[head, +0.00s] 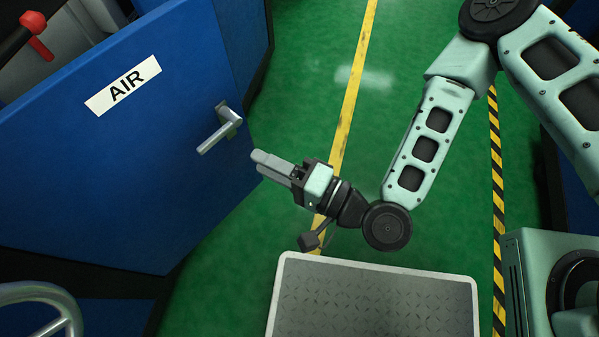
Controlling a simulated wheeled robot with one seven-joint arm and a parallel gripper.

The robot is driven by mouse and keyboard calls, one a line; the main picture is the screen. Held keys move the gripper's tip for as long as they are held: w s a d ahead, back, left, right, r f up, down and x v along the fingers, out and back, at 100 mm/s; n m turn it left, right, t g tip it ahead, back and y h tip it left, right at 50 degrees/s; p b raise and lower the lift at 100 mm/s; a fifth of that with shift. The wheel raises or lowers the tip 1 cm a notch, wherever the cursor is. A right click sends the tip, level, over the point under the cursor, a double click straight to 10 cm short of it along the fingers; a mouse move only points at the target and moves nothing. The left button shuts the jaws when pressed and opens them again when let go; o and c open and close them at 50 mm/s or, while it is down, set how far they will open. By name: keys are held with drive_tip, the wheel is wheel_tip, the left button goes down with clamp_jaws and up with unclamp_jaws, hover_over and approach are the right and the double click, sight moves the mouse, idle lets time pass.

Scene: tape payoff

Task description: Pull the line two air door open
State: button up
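The blue air door (120,170) fills the left of the head view, with a white sign (123,86) reading AIR. A grey lever handle (221,129) is mounted near the door's right edge. Pipes and a red-handled lever show behind the door's top edge, so the door appears to stand ajar. My gripper (258,162) is just right of the door's edge, a little below and right of the handle, and points left toward it. It appears apart from the handle. Its two fingers look close together, but the gap between them is not clear. Nothing shows in the gripper.
A red-handled lever (36,30) is at the upper left. A grey handwheel (40,308) is at the lower left. A grey tread-plate platform (375,300) lies at the bottom centre. Green floor (300,90) with yellow line is clear right of the door.

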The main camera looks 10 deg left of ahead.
drive_tip(key=v, duration=0.5)
drive_tip(key=shift+s+d, duration=0.15)
drive_tip(key=shift+d, duration=0.2)
clamp_jaws()
drive_tip(key=shift+a, duration=0.1)
